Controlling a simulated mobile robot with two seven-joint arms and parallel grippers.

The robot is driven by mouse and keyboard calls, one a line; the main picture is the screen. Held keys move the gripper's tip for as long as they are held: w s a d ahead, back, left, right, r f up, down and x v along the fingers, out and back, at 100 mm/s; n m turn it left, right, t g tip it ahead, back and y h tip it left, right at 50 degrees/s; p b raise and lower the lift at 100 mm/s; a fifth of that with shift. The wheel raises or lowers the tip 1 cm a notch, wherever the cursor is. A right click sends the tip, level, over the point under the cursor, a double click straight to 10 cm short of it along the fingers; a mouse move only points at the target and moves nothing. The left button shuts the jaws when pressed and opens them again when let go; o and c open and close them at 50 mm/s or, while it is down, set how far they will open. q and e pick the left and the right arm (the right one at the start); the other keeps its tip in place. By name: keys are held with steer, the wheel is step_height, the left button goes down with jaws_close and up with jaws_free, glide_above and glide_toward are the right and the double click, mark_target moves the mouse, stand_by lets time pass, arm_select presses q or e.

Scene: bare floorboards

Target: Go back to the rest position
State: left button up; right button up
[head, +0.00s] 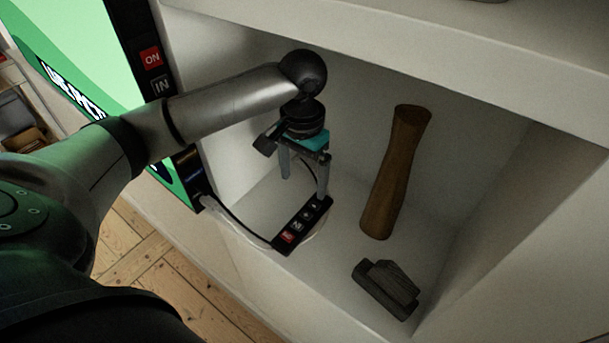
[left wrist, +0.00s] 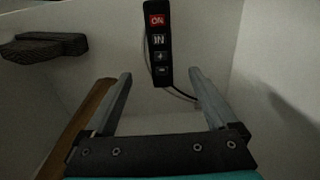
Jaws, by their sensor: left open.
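My left arm reaches from the left into a white shelf compartment. My left gripper (head: 303,186) hangs there, pointing down, with its two grey fingers apart and nothing between them. A black remote (head: 303,224) with a red ON button and a cord is just below the fingertips. In the left wrist view, the open left gripper (left wrist: 160,76) faces the remote (left wrist: 158,45), which shows beyond and between the fingertips. Whether the fingers touch it I cannot tell. My right gripper is not in view.
In the compartment (head: 480,235), a brown wooden handle-like piece (head: 395,172) leans right of the gripper, with a dark ridged block (head: 387,288) in front. A green-faced panel (head: 85,45) with a black edge stands at left. Floorboards (head: 160,270) show below.

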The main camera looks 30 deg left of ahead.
arm_select(q)
steer(key=s+d+f+m+t+h, duration=0.1)
steer(key=s+d+f, duration=0.2)
steer(key=d, duration=0.1)
steer(key=s+d+f+m+t, duration=0.1)
steer(key=s+d+f, duration=0.2)
steer(key=d, duration=0.1)
steer(key=s+d+f+m+h, duration=0.1)
steer(key=s+d+f, duration=0.2)
steer(key=d, duration=0.2)
steer(key=shift+s+d+t+h, duration=0.1)
steer(key=shift+s+t+h, duration=0.2)
steer(key=shift+s+t, duration=0.1)
steer(key=s+a+f+n+y, duration=0.2)
steer(key=s+a, duration=0.4)
steer(key=s, duration=0.2)
step_height(320, 180, down, 25)
steer(key=s+b, duration=0.2)
steer(key=b, duration=0.2)
steer(key=s+a+f+g+b, duration=0.1)
steer(key=s+a+f+b, duration=0.1)
steer(key=s+f, duration=1.3)
step_height(320, 180, down, 2)
steer(key=shift+f+g+y+b, duration=0.1)
steer(key=shift+g+y+b, duration=0.25)
steer(key=shift+b, duration=0.3)
